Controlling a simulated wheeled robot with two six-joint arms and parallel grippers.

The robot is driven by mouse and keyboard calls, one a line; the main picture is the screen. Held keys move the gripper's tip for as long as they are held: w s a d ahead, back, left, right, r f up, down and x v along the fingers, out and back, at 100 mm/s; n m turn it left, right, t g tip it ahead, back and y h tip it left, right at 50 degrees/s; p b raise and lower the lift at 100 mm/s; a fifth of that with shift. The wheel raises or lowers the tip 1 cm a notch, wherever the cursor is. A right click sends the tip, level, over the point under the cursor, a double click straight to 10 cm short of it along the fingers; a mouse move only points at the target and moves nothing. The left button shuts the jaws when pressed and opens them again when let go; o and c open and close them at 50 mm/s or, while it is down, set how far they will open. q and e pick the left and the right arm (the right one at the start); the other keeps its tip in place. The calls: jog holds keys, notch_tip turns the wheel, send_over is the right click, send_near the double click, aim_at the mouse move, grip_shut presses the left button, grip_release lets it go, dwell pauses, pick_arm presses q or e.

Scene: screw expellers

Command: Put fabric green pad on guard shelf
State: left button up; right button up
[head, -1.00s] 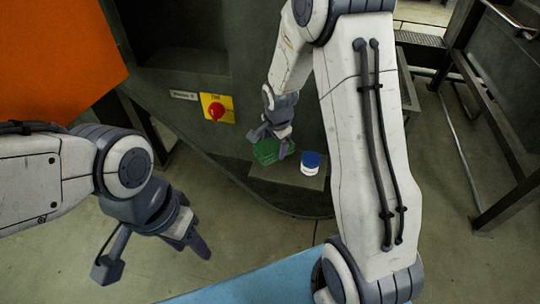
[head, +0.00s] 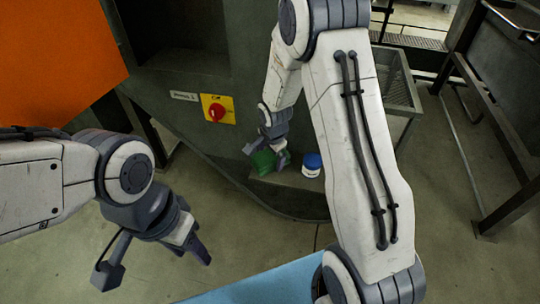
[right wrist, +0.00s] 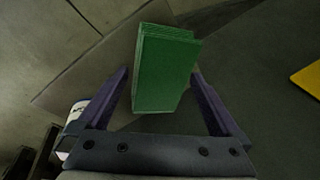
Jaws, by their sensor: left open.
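The green fabric pad (head: 263,162) is a thick layered block. In the right wrist view the pad (right wrist: 163,75) sits between the two fingers, its layered edge at the top. My right gripper (head: 267,155) is shut on the pad. The guard shelf (head: 300,187) is a grey ledge at the foot of the machine; it shows behind the pad in the right wrist view (right wrist: 75,75). The pad is at the shelf's left part; I cannot tell whether they touch. My left gripper (head: 150,264) is open and empty, over the floor at lower left.
A blue-lidded white jar (head: 312,165) stands on the shelf right of the pad; it also shows in the right wrist view (right wrist: 75,115). A red knob on a yellow plate (head: 217,109) is on the machine above. A blue surface (head: 265,285) lies in front.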

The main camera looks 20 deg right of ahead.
jog(key=shift+r+p, duration=0.3)
jog(key=shift+r, duration=0.25)
jog(key=s+a+r+n+p, duration=0.1)
jog(key=s+a+r+n, duration=0.15)
jog(key=r, duration=0.45)
jog(key=s+a+r+n+p, duration=0.1)
jog(key=s+a+r, duration=0.25)
jog(key=r, duration=0.25)
jog(key=s+a+r+n+g, duration=0.1)
jog(key=s+a+n, duration=0.2)
jog(key=s+n, duration=0.3)
jog(key=s+a+r+n+g+y, duration=0.1)
jog(key=s+a+r+n, duration=0.1)
jog(key=s+n, duration=0.4)
jog(key=s+a+r+n+g, duration=0.1)
jog(key=s+a+n, duration=0.3)
jog(key=s, duration=0.8)
jog(key=shift+a+r+n+y, duration=0.25)
jog(key=shift+r+n, duration=0.5)
jog(key=shift+n, duration=0.4)
jog(key=shift+w, duration=0.1)
